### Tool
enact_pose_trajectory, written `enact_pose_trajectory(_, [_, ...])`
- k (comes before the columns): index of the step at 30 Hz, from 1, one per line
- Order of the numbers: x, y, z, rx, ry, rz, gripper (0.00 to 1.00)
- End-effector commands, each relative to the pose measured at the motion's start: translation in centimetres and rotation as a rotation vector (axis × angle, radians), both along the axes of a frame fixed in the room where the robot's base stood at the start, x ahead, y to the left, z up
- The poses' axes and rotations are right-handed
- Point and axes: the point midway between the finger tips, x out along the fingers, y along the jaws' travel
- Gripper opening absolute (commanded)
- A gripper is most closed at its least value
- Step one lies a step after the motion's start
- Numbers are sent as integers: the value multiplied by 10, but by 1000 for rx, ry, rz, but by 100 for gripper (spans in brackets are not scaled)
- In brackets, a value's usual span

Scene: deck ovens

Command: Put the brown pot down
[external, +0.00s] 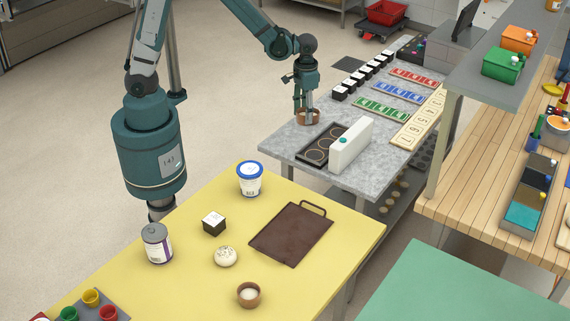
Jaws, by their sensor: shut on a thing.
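The fingers hide part of the pot. A second small brown pot (249,295) with pale contents stands on the yellow table, away from my gripper.
On the grey table (283,148), a dark tray with rings (322,145) and a white upright box (350,145) stand in front of my gripper. Black-and-white cubes (362,76) and coloured card strips (381,109) lie to the right. The yellow table (190,280) holds a brown board (291,234).

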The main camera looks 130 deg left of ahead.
Motion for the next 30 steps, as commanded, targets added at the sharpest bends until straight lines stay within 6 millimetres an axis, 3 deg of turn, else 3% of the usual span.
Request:
enact_pose_trajectory(12, [67,-74,1,0,0,-157,26])
enact_pose_trajectory(30, [142,-197,1,0,0,-376,26])
